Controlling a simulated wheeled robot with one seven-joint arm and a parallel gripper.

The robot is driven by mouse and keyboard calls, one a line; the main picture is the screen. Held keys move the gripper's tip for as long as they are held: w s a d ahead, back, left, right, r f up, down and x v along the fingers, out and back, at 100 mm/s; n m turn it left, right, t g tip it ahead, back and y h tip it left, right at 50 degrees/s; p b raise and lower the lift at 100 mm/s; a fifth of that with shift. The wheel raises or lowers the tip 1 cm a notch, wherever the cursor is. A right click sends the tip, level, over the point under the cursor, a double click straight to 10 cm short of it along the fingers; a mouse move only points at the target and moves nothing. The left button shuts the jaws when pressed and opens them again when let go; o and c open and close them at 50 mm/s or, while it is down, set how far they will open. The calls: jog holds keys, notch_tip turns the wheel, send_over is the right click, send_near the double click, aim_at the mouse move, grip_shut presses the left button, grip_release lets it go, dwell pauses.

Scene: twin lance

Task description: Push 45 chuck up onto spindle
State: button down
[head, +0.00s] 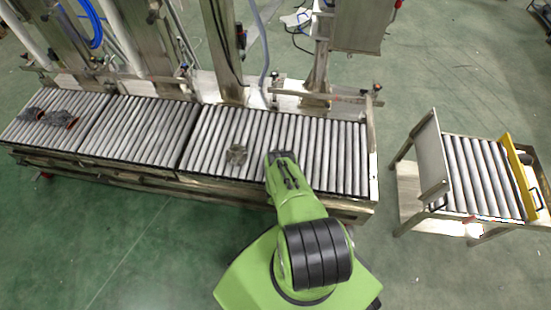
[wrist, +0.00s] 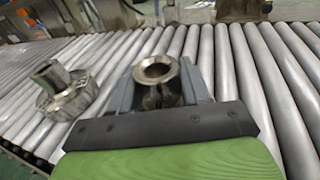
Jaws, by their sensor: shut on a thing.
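My gripper (head: 284,161) is over the right part of the roller conveyor. In the wrist view my gripper (wrist: 160,92) is shut on a metal chuck (wrist: 157,72) with a flared, round open top, held upright between the fingers. I see no number on it. A second metal piece (wrist: 66,92), with a wide round base and a narrower neck, rests on the rollers to the left, apart from the gripper. It also shows in the head view (head: 237,154). I cannot pick out the spindle for certain in either view.
The roller conveyor (head: 330,150) runs left, with steel columns (head: 222,50) behind it. Dark parts with reddish ends (head: 58,119) lie at its far left. A separate roller cart (head: 480,175) with a yellow edge stands at right. Rollers right of my gripper are clear.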

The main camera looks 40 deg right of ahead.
jog(key=shift+r+p, duration=1.35)
jog(key=shift+r, duration=0.2)
jog(key=shift+w, duration=0.1)
